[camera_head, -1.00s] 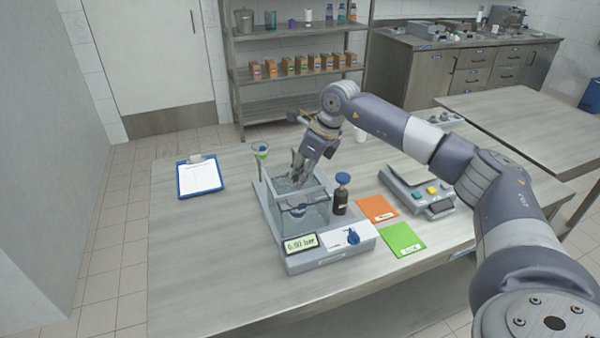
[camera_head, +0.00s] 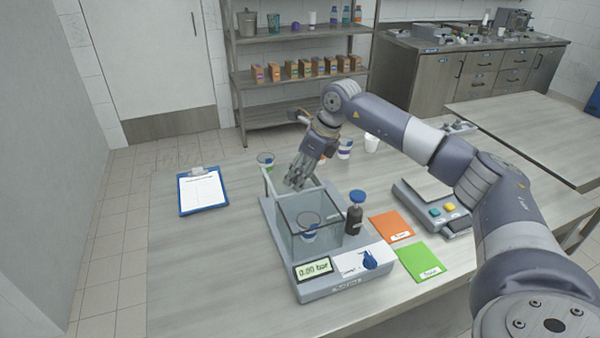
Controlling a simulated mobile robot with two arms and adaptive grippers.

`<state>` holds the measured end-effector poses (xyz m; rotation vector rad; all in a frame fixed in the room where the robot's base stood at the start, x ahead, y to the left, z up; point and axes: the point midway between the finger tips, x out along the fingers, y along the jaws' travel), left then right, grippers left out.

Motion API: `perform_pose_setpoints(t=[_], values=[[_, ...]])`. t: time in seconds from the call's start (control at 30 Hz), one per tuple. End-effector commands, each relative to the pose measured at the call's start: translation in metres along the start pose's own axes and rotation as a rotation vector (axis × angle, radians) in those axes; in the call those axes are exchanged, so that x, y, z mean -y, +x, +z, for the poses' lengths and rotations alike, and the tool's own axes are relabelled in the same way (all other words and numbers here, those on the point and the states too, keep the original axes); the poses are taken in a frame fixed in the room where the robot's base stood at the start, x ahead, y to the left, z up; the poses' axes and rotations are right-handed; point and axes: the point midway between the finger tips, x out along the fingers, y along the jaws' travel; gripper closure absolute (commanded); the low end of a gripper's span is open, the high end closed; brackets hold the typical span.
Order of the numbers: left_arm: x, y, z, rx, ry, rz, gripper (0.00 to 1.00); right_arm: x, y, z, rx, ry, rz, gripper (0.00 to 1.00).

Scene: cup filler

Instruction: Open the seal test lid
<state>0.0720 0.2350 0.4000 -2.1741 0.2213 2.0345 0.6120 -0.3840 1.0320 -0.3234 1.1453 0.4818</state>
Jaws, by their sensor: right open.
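The seal tester (camera_head: 330,285) is a grey base with a clear box-shaped chamber (camera_head: 326,238) on it, left of the table's middle. A cup (camera_head: 308,226) stands inside the chamber. The front display (camera_head: 313,269) appears to read 0.00 bar, beside a blue knob (camera_head: 370,259). My right gripper (camera_head: 297,184) is open and points down at the back upper part of the chamber. The clear lid is hard to make out; I cannot tell its angle or whether the fingers touch it. My left gripper is not in view.
A dark bottle with a blue cap (camera_head: 354,216) stands close right of the chamber. Orange (camera_head: 391,226) and green (camera_head: 420,262) cards and a grey device (camera_head: 437,205) lie further right. Cups (camera_head: 265,159) stand behind. A clipboard (camera_head: 202,192) lies left; the table's front left is clear.

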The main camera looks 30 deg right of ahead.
Motion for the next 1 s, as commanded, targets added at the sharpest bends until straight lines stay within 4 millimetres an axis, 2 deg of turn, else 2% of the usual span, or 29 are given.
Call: perform_pose_setpoints(t=[0.07, 0.17, 0.27, 0.37, 0.47, 0.8, 1.0], values=[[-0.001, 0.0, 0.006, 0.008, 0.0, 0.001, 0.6, 0.0, 0.0, 0.0, -0.001, 0.0, 0.001, 0.54], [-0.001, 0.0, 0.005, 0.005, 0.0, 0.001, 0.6, -0.001, 0.0, 0.0, -0.001, 0.0, 0.001, 0.54], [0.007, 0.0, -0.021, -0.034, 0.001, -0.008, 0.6, -0.001, 0.0, 0.0, -0.001, -0.001, 0.001, 0.54], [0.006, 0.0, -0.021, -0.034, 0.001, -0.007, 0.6, 0.0, -0.007, 0.0, 0.001, 0.0, 0.0, 0.54], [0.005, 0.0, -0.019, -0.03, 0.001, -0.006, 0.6, 0.0, -0.022, 0.001, 0.002, 0.0, 0.0, 0.54], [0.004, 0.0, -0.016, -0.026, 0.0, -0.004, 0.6, 0.0, -0.093, 0.001, 0.003, -0.001, -0.001, 0.54], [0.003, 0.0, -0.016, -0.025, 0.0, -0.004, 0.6, 0.0, -0.116, 0.0, 0.001, -0.001, 0.001, 0.54]])
